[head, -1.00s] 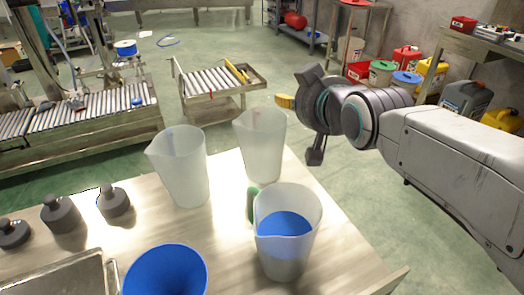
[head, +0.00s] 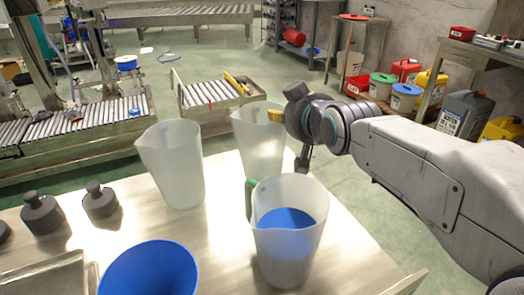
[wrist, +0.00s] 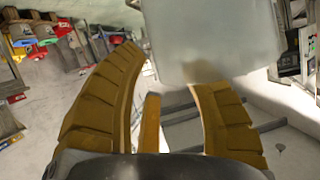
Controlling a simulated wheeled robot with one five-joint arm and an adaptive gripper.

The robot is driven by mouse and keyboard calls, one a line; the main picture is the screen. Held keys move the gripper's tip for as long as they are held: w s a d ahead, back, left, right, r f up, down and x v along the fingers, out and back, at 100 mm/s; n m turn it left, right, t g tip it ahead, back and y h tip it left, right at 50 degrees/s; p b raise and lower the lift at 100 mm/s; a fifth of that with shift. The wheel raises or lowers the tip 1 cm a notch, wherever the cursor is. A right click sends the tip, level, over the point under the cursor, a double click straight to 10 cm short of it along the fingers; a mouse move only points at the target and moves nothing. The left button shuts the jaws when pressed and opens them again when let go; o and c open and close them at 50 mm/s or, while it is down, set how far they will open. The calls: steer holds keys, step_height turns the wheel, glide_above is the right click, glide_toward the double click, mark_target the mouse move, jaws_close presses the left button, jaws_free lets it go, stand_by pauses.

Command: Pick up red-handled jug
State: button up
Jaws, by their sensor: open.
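Three translucent jugs stand upright on the table (head: 222,225) in the head view. The back right jug (head: 258,145) is nearest my gripper (head: 276,116), whose orange fingertips overlap its upper right side. The left jug (head: 172,168) shows no handle. The near jug (head: 287,235) has a green handle (head: 250,196) and blue showing inside. I see no red handle. In the wrist view my gripper (wrist: 165,72) is open, its fingers apart, with a pale jug (wrist: 212,40) just beyond them. An orange-brown upright strip shows between the fingers; I cannot tell what it is.
A blue bowl-like funnel or dish (head: 150,270) lies at the table's front. Dark weights (head: 100,201) and a metal tray (head: 45,275) are at the left. The near jug stands close in front of the back right jug. A roller cart (head: 215,95) is beyond the table.

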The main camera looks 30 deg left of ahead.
steer(key=shift+x, duration=1.1)
jaws_close()
